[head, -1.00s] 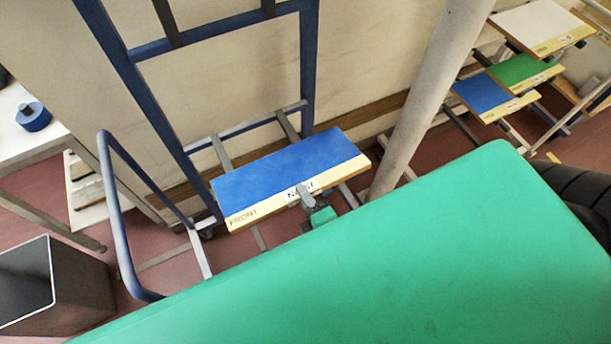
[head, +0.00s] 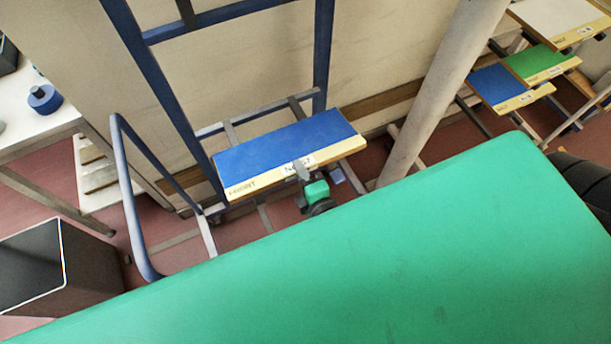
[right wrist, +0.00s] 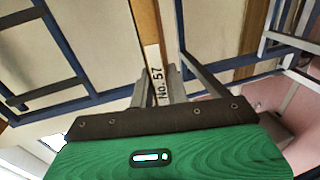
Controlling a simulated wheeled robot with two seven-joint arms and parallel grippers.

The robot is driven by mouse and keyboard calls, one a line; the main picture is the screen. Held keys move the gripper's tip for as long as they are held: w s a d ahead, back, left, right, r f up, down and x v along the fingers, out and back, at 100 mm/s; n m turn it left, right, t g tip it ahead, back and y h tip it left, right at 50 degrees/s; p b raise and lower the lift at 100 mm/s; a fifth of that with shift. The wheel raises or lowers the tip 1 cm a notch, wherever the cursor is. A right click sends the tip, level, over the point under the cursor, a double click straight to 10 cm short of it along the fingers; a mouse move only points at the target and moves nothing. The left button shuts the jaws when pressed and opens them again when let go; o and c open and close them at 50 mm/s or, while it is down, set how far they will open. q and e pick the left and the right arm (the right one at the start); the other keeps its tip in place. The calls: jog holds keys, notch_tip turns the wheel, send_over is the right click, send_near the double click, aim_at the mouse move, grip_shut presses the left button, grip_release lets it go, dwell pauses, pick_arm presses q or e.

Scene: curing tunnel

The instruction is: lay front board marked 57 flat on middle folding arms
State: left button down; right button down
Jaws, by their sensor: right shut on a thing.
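The board marked 57 (head: 284,143) is blue with a cream front strip lettered FRONT. Its No. 57 label (right wrist: 157,86) shows upright in the right wrist view, where the board is seen nearly edge-on. My right gripper (head: 302,170) is shut on the front edge at the label; its fingers (right wrist: 158,90) lie on both sides of the edge. The board is over grey folding arms (head: 231,134) of the blue rack (head: 322,55), whose ends stick out behind and in front. I cannot tell whether board and arms touch. My left gripper is not in view.
A pale round post (head: 440,90) stands right of the board. Beyond it, white, green (head: 540,64) and blue boards rest on another rack. A blue bent rail (head: 130,200), a white table (head: 25,125) and a black bin (head: 62,265) are at left.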

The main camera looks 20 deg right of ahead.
jog(key=shift+w+a+f+b, duration=0.1)
jog(key=shift+w+f+b, duration=0.4)
jog(key=shift+w, duration=0.9)
jog(key=shift+w+f+b, duration=0.35)
jog(key=shift+w+f, duration=0.15)
jog(key=shift+w, duration=0.95)
jog(key=shift+w+a+f+b, duration=0.1)
jog(key=shift+w+f+b, duration=0.4)
jog(key=shift+w, duration=0.9)
jog(key=shift+w+f+b, duration=0.5)
jog(key=shift+f, duration=0.35)
jog(key=shift+w+f+b, duration=0.45)
jog(key=shift+w+f, duration=0.05)
jog(key=shift+f, duration=0.3)
jog(key=shift+f, duration=0.4)
jog(key=c, duration=1.3)
grip_release()
jog(key=shift+f, duration=0.1)
jog(key=shift+s, duration=0.1)
jog(key=b, duration=0.3)
send_near(287, 152)
jog(key=shift+s+d+f, duration=0.1)
jog(key=shift+f, duration=1.35)
jog(key=shift+s+d+f, duration=0.1)
jog(key=shift+f, duration=1.4)
